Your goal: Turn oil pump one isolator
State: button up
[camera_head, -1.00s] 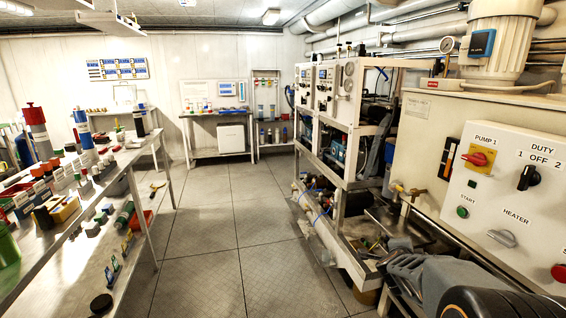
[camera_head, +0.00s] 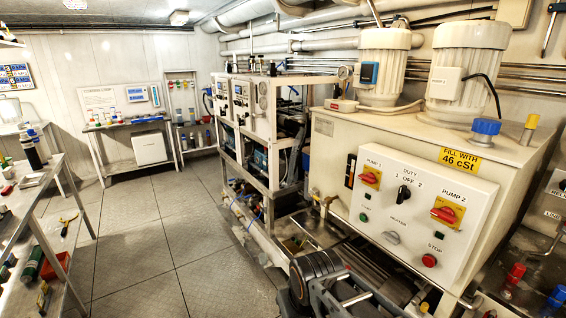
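The oil pump one isolator is a red rotary handle on a yellow plate (camera_head: 370,177), under the label PUMP 1 at the upper left of a white control panel (camera_head: 420,238). The panel is on the front of a large cream tank. The handle looks slightly tilted from level, but its exact setting is too small to read. Part of my grey and black arm shows at the bottom centre, below and left of the panel, apart from the isolator. I cannot make out gripper fingers.
A similar PUMP 2 isolator (camera_head: 447,212) is right of a black duty selector (camera_head: 404,193). Below are a green start button (camera_head: 363,217), a grey heater knob (camera_head: 391,238) and a red stop button (camera_head: 429,260).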

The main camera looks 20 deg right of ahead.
aim_at(370, 178)
jog(key=u, duration=0.05)
jog(key=k, duration=0.5)
jog(key=z, duration=1.15)
jog(key=i, duration=1)
jog(key=u, duration=2.2)
